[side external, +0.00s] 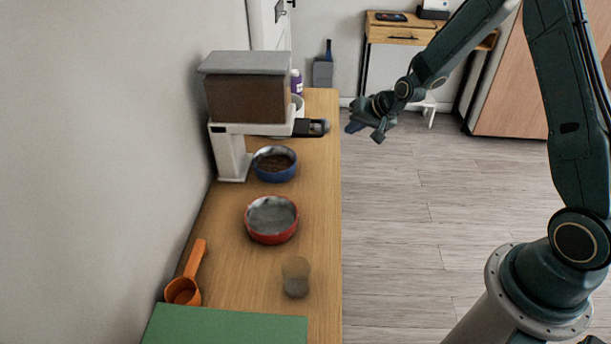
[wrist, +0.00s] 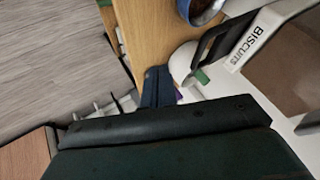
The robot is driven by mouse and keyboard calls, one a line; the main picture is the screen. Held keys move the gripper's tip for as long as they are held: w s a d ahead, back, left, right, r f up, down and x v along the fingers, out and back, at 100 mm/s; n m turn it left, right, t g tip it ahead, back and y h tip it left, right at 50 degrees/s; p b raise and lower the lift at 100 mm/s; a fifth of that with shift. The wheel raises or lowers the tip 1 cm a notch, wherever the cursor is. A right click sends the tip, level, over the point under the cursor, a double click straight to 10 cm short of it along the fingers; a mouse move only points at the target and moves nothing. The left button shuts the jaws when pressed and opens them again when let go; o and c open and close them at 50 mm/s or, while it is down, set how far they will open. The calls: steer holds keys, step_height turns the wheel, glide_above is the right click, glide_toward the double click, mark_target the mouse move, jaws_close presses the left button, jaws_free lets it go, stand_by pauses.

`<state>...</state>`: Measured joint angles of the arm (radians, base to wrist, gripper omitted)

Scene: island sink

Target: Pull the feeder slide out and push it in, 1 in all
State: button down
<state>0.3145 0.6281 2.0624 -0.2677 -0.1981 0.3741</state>
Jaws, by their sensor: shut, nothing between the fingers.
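The feeder (side external: 246,97) stands against the wall, with a brown hopper, grey lid and white body; it shows at the right of the wrist view (wrist: 270,32), lettered "BISCUITS". The slide also shows in the wrist view (wrist: 212,42). My gripper (side external: 354,126) is shut and empty, a short gap to the right of the knob, past the counter edge.
A blue bowl (side external: 275,164) with brown bits stands below the feeder. A red bowl (side external: 271,220), a cup (side external: 296,276), an orange scoop (side external: 187,285) and a green mat (side external: 228,325) lie nearer. The space right of the counter (side external: 323,200) is open.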

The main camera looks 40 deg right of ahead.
steer(key=shift+w+a+f, duration=0.15)
steer(key=shift+w+a, duration=0.6)
steer(key=shift+w, duration=0.25)
steer(key=shift+w+a+f, duration=0.1)
steer(key=shift+w+a, duration=0.6)
steer(key=shift+w, duration=0.25)
steer(key=shift+a, duration=0.1)
steer(key=shift+w+a, duration=1.4)
steer(key=shift+w, duration=0.05)
